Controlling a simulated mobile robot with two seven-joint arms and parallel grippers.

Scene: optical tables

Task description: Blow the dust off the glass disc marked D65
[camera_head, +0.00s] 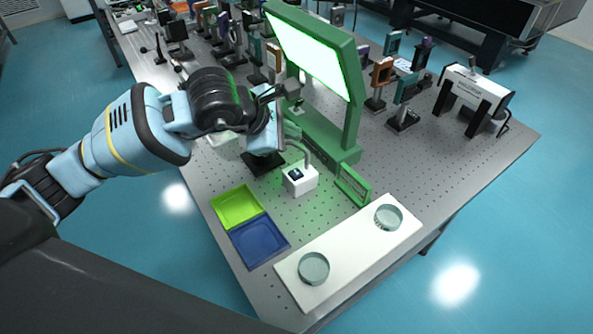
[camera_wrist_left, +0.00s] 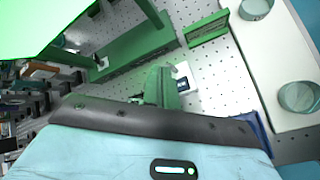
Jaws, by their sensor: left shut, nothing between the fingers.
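Two clear round glass discs lie on a long white board (camera_head: 350,245) at the table's near right edge. One disc (camera_head: 314,268) is at its near left end, the other disc (camera_head: 388,217) at its far right end. Both also show at the right of the left wrist view, one disc (camera_wrist_left: 256,9) above the other disc (camera_wrist_left: 299,97). I cannot read a D65 mark on either. My left gripper (camera_head: 288,91) is shut and empty, raised in front of the lit green-framed panel (camera_head: 312,52), well away from the discs. My right gripper is out of view.
A white box (camera_head: 299,180) with a small dark screen and a curved tube stands below my left arm. A lime tray (camera_head: 237,206) and a blue tray (camera_head: 258,240) lie left of the board. A green frame (camera_head: 353,185) stands between box and board. Optical mounts crowd the back.

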